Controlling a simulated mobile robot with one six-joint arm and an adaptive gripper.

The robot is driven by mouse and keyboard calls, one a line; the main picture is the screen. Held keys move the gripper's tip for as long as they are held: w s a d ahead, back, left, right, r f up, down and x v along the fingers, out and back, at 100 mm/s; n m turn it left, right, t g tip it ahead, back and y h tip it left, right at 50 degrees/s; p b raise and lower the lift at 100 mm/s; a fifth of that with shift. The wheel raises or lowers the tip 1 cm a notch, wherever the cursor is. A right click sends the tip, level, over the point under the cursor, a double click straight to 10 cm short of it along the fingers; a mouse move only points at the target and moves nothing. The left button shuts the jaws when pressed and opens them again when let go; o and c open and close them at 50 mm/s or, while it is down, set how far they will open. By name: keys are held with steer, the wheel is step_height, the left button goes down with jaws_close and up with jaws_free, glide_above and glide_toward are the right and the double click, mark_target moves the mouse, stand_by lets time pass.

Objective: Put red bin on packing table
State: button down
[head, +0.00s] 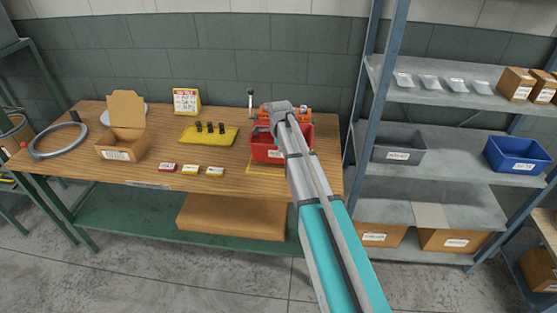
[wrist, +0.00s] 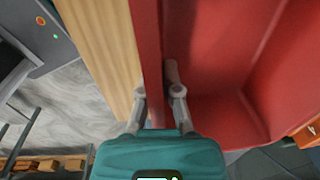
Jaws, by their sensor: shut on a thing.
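The red bin (head: 264,151) is at the right end of a wooden-topped table (head: 75,157), at a yellow outline (head: 262,174). It looks upright, and my arm covers its right part. I cannot tell whether its base touches the table. My gripper (wrist: 157,95) is shut on the bin's wall, with one finger on each side of the rim. In the wrist view the red bin (wrist: 215,65) fills the right side. In the head view the fingertips are hard to make out. No label shows which table is the packing table.
An orange device (head: 299,110) stands behind the bin. A yellow tray (head: 222,139) with dark parts, small labelled boxes (head: 190,171), an open cardboard box (head: 121,145) and a wire coil (head: 40,155) are on the table. A shelf rack (head: 383,60) stands close on the right.

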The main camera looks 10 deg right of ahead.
mark_target(280, 162)
steer(key=shift+w+f+b, duration=0.5)
steer(key=shift+f+b, duration=0.3)
steer(key=shift+s+f+b, duration=0.1)
steer(key=shift+f+b, duration=1.1)
steer(key=shift+f, duration=0.2)
steer(key=c, duration=0.8)
jaws_free()
steer(key=shift+r, duration=0.1)
steer(key=shift+r, duration=0.2)
steer(key=r+p, duration=0.8)
steer(key=s+r+p, duration=0.1)
steer(key=r+p, duration=0.2)
steer(key=p, duration=0.1)
steer(key=shift+a+r, duration=0.2)
steer(key=shift+r, duration=0.2)
